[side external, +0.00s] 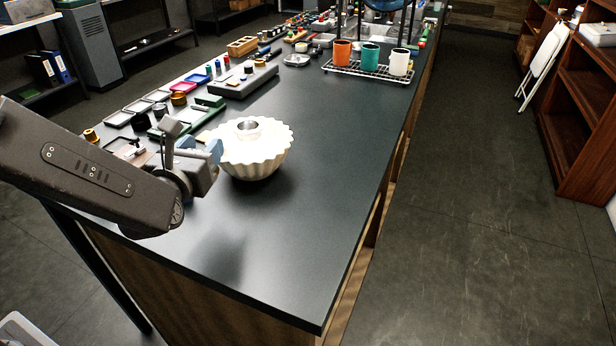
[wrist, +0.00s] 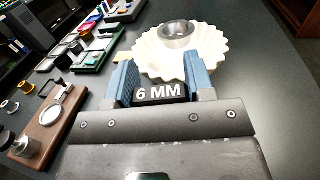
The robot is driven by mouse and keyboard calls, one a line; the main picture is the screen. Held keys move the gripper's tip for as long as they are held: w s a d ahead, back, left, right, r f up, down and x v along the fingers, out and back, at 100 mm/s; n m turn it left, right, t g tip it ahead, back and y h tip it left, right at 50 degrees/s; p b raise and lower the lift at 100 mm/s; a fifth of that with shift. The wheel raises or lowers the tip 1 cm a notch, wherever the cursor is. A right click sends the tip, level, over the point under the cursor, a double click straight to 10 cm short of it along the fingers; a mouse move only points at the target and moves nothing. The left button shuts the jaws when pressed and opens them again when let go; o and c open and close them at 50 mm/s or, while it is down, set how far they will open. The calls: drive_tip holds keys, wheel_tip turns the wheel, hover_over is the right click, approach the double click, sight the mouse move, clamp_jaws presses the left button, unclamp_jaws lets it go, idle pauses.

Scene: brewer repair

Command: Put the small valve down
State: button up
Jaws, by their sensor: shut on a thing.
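My gripper (side external: 212,150) is at the left of the side external view, low over the near part of the dark bench. The bowl also shows in the wrist view (wrist: 150,52). I cannot tell whether the jaws touch it.
Trays and small parts line the bench's left edge, including a green tray (side external: 205,112) and a grey block (side external: 243,82). A wire rack (side external: 368,73) with orange, teal and white cups stands farther back. The bench (side external: 310,210) is clear right of the bowl and in front.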

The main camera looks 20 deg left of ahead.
drive_tip(key=w+d+m+h, duration=0.2)
drive_tip(key=w+d+h, duration=0.1)
drive_tip(key=w+d, duration=1.65)
drive_tip(key=f, duration=1)
drive_tip(key=shift+w+a+f, duration=0.15)
drive_tip(key=shift+a+f, duration=0.05)
drive_tip(key=shift+f, duration=0.15)
drive_tip(key=shift+f, duration=0.2)
drive_tip(key=o, duration=1.1)
drive_tip(key=shift+r, duration=0.2)
drive_tip(key=s, duration=1.2)
